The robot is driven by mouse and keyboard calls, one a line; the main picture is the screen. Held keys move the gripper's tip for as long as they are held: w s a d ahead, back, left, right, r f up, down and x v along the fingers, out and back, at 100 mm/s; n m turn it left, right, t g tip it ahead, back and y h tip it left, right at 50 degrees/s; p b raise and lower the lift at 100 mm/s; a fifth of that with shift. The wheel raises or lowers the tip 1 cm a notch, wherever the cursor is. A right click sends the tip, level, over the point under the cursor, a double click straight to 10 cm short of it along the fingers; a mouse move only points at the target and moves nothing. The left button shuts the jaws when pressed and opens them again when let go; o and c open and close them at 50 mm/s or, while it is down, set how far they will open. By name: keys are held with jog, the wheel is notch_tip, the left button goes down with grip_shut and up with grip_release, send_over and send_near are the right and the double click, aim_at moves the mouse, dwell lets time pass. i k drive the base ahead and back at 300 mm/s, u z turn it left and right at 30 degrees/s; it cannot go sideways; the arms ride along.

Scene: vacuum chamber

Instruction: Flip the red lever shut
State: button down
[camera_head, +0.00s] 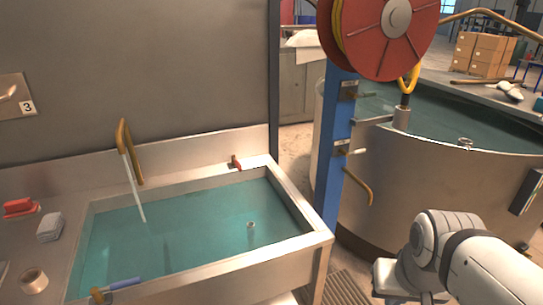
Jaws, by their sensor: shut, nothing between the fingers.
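A small red lever (238,164) sits on the back rim of the steel sink, right of the yellow-brass spout. It is small in the picture, and I cannot tell clearly how its handle is turned. A white link of my own arm shows at the lower right, well away from the lever. My gripper is not in view.
The sink (285,250) holds blue-green water, with a blue lever (125,284) at its front left. A brass spout (125,145) hangs over it. A blue post (335,150) with a red hose reel (385,35) stands right of the sink, before a large round tank (400,185).

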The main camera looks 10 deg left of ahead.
aim_at(235, 162)
jog(key=u, duration=0.1)
jog(key=i, duration=0.95)
jog(key=z, duration=0.1)
